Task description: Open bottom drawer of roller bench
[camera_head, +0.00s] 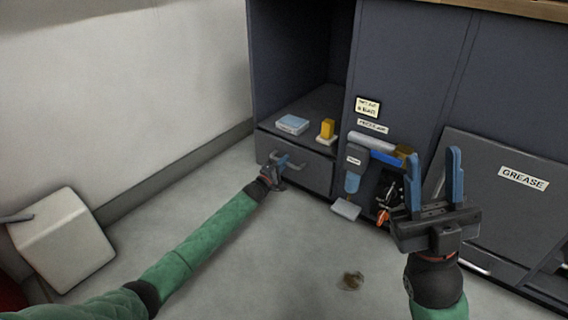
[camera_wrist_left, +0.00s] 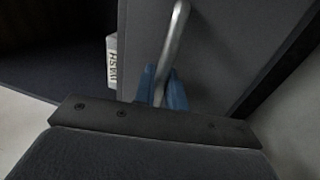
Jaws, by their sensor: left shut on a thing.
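The roller bench is the dark grey cabinet (camera_head: 400,75) at the back. Its bottom drawer (camera_head: 308,170) is at the lower left, under an open recess. A metal bar handle (camera_head: 288,160) is on the drawer front. My left gripper (camera_head: 276,168) is at this handle. In the left wrist view the blue fingers (camera_wrist_left: 166,90) are shut around the metal handle (camera_wrist_left: 176,40). How far the drawer stands out is hard to tell. My right gripper (camera_head: 434,182) is open and empty, raised in front of the cabinet, fingers up.
A blue-white box (camera_head: 292,124) and a yellow item (camera_head: 327,129) sit above the drawer. A GREASE panel (camera_head: 505,195) leans at the right. A blue bottle-like item (camera_head: 352,180) hangs beside the drawer. A white container (camera_head: 62,240) stands at left.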

